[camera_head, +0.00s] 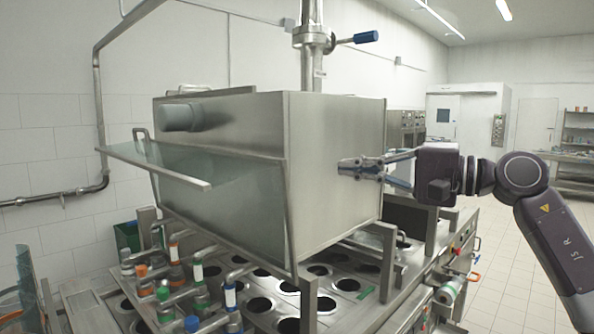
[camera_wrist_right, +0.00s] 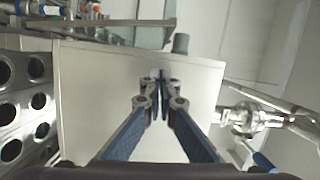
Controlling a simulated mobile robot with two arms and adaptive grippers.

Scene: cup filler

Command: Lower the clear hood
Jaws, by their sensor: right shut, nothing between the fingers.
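The clear hood (camera_head: 200,167) is a see-through greenish pane with a metal edge bar and a small handle, in the head view. It sticks out, tilted, from the left front of a large steel box (camera_head: 338,160). Part of it seems to show at the top of the right wrist view (camera_wrist_right: 150,32). My right gripper (camera_head: 342,167) is shut and empty at the right side of the box, away from the hood. In the wrist view its fingertips (camera_wrist_right: 161,77) meet over the plain steel wall; I cannot tell whether they touch it. My left gripper is not in view.
Below the box is a steel plate with round holes (camera_head: 283,287). Several pipes with coloured bands (camera_head: 230,296) stand at its front left. A vertical pipe with a blue-handled valve (camera_head: 366,37) rises behind the box. Open floor (camera_head: 510,240) lies to the right.

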